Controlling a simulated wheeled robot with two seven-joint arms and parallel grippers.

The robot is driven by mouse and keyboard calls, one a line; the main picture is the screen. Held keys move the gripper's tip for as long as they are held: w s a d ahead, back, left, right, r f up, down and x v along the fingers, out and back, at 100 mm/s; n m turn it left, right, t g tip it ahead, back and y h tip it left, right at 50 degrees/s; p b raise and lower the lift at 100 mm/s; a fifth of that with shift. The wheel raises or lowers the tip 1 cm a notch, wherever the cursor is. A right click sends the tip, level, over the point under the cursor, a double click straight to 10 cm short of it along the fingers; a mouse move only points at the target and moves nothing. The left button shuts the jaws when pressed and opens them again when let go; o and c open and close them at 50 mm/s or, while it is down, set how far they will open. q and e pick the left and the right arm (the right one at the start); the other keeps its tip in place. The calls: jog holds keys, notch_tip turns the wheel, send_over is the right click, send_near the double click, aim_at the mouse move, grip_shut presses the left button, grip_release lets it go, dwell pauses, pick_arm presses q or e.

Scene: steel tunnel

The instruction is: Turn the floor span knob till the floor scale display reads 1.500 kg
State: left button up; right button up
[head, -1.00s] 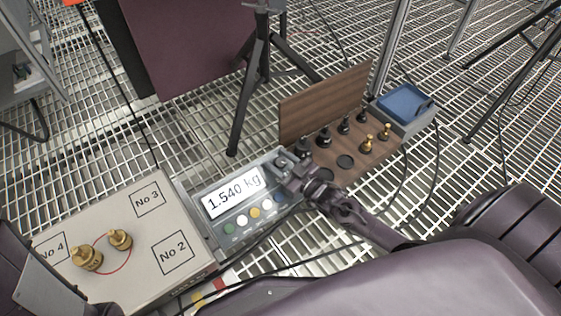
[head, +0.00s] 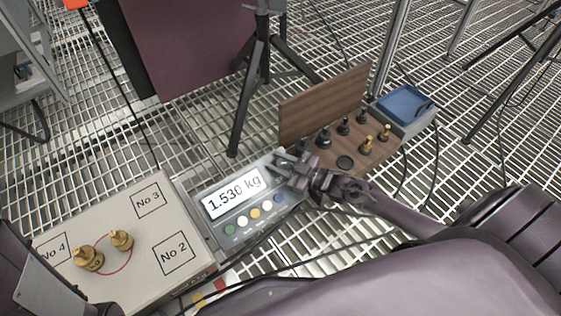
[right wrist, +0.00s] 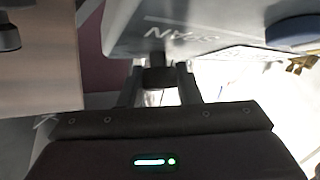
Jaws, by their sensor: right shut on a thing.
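The floor scale display (head: 234,192) reads 1.530 kg in the head view. It sits on a grey indicator box with several coloured buttons (head: 254,213) along its front. My right gripper (head: 279,163) is at the right end of this box. In the right wrist view the dark floor span knob (right wrist: 157,78) stands between my right fingers, which are shut on it. The word SPAN (right wrist: 166,38) shows upside down on the grey housing beside it. In the head view my gripper hides the knob. My left gripper is out of view.
A pale weighing platform (head: 196,248) left of the box bears two brass weights (head: 88,258) and a red loop. A tripod (head: 246,105) stands behind. Cables cross the grating.

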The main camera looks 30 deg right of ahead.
jog(key=n+g+y, duration=0.2)
jog(key=n, duration=0.1)
jog(key=shift+d+b, duration=0.1)
jog(key=shift+b, duration=0.25)
jog(key=shift+n+g+y+b, duration=0.5)
jog(key=shift+n+g+b, duration=0.1)
jog(key=shift+n+g, duration=0.9)
jog(key=shift+n, duration=0.4)
jog(key=o, duration=1)
